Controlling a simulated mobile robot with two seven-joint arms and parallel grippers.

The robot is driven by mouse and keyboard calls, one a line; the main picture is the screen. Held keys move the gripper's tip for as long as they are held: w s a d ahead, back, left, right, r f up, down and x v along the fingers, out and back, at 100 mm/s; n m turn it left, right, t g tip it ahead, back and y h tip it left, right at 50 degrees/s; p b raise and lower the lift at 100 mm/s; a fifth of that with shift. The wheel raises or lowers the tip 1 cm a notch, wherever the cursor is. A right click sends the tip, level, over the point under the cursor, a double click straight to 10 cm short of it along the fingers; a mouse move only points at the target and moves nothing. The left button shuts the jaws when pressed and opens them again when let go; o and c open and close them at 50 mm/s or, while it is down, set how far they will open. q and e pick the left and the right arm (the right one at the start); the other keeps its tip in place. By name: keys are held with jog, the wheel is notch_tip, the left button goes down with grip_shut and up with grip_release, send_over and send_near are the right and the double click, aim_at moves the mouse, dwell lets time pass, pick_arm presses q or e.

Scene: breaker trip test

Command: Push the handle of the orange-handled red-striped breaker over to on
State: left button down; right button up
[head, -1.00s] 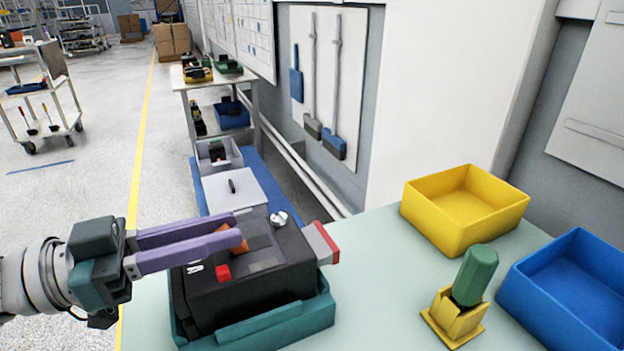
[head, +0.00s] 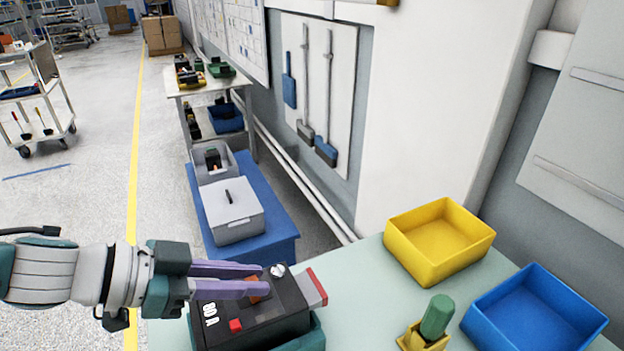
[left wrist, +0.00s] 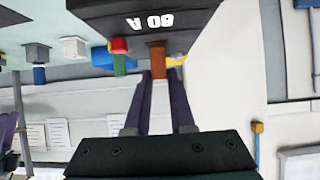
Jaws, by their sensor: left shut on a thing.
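The black breaker (head: 275,328) has a red-and-white striped end (head: 317,287), a red button (head: 236,325) and a white rating label (head: 210,313). It sits in a teal tray (head: 316,337) at the bottom of the head view. Its orange handle (head: 257,298) is partly hidden by my left gripper (head: 266,279). The gripper's purple fingers are shut on the handle, one on each side. In the left wrist view the handle (left wrist: 158,62) stands between the fingertips, below the dark breaker body (left wrist: 145,15). My right gripper is not in view.
A yellow bin (head: 440,268), a blue bin (head: 530,325) and a green peg (head: 437,316) in a yellow holder (head: 410,342) stand on the pale table to the right. A grey lidded box (head: 236,228) stands on a blue surface beyond.

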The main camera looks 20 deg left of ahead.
aim_at(287, 286)
pick_arm(q)
jog(key=g+y+p, duration=0.1)
jog(key=p, duration=0.1)
jog(key=w+d+r+g+y+p, duration=0.1)
jog(key=p, duration=0.2)
jog(key=shift+w+d, duration=0.1)
jog(key=shift+w, duration=0.2)
jog(key=shift+w+d+f+g+y+p, duration=0.3)
jog(key=shift+g+y+p, duration=0.3)
jog(key=shift+p, duration=0.4)
jog(key=shift+w+d+f+g+y+p, duration=0.15)
jog(key=shift+f+g+y+p, duration=0.15)
jog(key=shift+g+p, duration=0.3)
jog(key=shift+f, duration=0.1)
jog(key=c, duration=0.8)
grip_release()
jog(key=shift+o, duration=0.2)
